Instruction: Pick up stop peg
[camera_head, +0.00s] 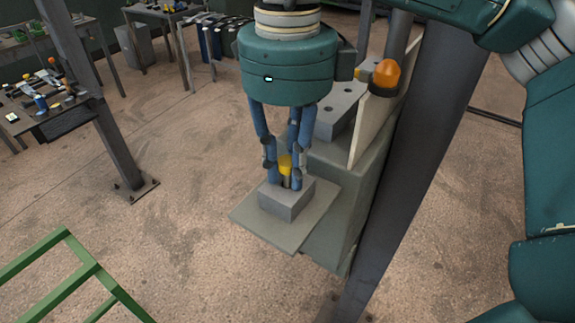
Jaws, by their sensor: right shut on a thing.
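The stop peg (286,166) has a yellow top and stands upright at a grey block (289,203). My right gripper (284,179) points straight down over the block with its blue fingers around the peg, shut on it. The peg's lower part is mostly hidden by the fingers, and I cannot tell whether its lower end is still in the block. My left gripper is not in view.
The block sits on a flat grey plate (250,222) beside a grey-green machine body (340,210). An orange lamp (386,74) and a dark post (405,150) stand close to the right. A green frame (85,262) is at lower left.

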